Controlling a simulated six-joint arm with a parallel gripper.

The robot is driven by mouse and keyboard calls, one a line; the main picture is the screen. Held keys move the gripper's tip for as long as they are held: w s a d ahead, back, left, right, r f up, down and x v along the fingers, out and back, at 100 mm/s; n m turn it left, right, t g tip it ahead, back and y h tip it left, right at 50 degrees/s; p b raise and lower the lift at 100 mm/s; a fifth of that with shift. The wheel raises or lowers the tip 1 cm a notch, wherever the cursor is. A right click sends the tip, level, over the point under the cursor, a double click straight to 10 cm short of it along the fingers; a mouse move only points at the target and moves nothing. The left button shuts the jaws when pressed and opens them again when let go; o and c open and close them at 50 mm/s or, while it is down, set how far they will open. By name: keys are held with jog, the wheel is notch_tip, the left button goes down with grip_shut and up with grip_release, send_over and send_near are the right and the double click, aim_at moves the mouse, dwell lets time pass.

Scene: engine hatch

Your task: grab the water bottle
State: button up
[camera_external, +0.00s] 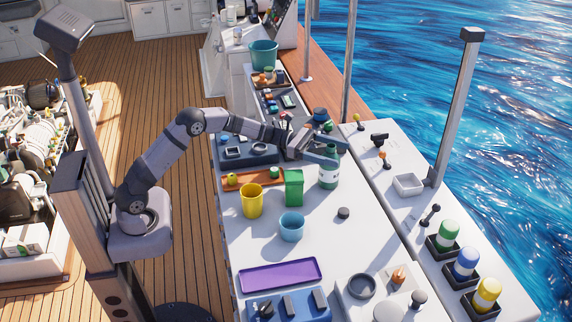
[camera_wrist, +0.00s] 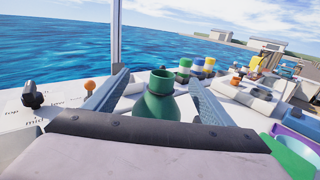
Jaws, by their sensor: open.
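The water bottle (camera_external: 328,172) stands upright on the white counter, green with a pale band, at my gripper in the external view. In the wrist view, the green neck and shoulder of the bottle (camera_wrist: 160,97) show between the two fingers. My gripper (camera_external: 325,150) is open, with its fingers at the bottle's upper part. In the wrist view, one finger of my gripper (camera_wrist: 157,88) is on each side of the bottle, with visible gaps. The lower part of the bottle is hidden behind my gripper's body in the wrist view.
A green bin (camera_external: 293,188), yellow cup (camera_external: 252,201) and blue cup (camera_external: 291,226) stand left of the bottle. A small dark round object (camera_external: 343,213) lies in front. A purple tray (camera_external: 280,275) is nearer. The counter right of the blue cup is mostly clear.

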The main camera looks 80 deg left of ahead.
jog(key=shift+f, duration=0.5)
notch_tip(320, 180, down, 4)
jog(key=shift+r+p, duration=0.15)
jog(key=shift+p, duration=0.5)
jog(key=shift+x, duration=1.1)
jog(key=shift+w+d+p, duration=0.25)
jog(key=shift+w+p, duration=0.05)
jog(key=shift+w, duration=0.05)
jog(key=shift+r, duration=0.15)
jog(key=c, duration=1.4)
jog(key=shift+r, duration=0.2)
jog(key=shift+r+b, duration=1.05)
jog(key=shift+r, duration=3.7)
